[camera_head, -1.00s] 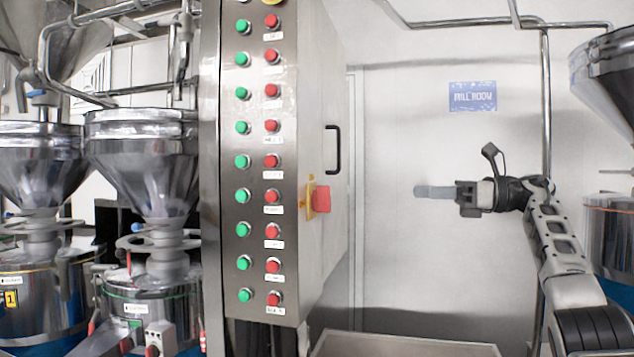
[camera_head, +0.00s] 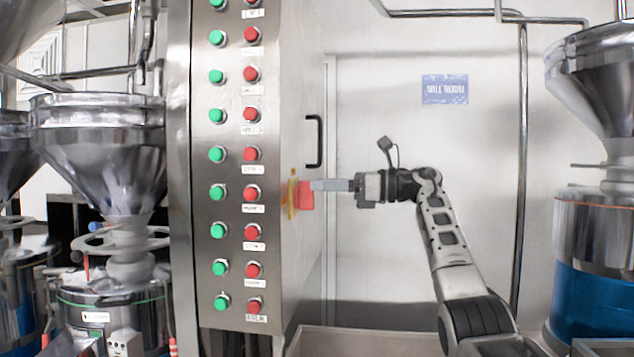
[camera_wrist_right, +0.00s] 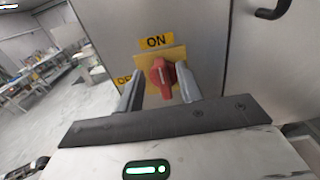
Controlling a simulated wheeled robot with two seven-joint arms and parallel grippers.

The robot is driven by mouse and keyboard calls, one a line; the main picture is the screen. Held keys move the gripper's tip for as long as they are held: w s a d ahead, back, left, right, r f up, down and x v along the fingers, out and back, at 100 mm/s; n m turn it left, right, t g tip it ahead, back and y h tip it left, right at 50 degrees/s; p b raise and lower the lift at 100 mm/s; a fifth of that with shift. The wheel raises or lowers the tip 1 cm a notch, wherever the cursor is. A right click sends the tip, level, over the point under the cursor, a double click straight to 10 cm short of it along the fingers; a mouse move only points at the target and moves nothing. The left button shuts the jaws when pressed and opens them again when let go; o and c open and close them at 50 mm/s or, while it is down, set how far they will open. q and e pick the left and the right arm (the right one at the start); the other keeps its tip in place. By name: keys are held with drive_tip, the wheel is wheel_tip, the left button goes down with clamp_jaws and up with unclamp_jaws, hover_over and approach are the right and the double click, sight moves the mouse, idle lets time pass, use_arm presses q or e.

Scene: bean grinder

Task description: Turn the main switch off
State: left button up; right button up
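The main switch is a red rotary knob (camera_head: 305,196) on a yellow plate (camera_head: 291,197), on the side of the steel control cabinet. In the right wrist view the red knob (camera_wrist_right: 161,77) stands roughly upright, below a yellow ON label (camera_wrist_right: 156,41). A second yellow label (camera_wrist_right: 125,77), left of the plate, is partly hidden by a finger. My right gripper (camera_head: 317,185) is open at the knob. In the wrist view its two fingers (camera_wrist_right: 159,74) lie on either side of the knob; I cannot tell whether they touch it. My left gripper is not in view.
The cabinet front (camera_head: 237,175) carries columns of green and red buttons. A black handle (camera_head: 314,141) is on the cabinet side above the switch. Steel hoppers stand at the left (camera_head: 98,150) and right (camera_head: 600,85). A vertical pipe (camera_head: 521,170) runs behind my right arm.

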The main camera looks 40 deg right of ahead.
drive_tip(key=shift+x, duration=1.05)
clamp_jaws()
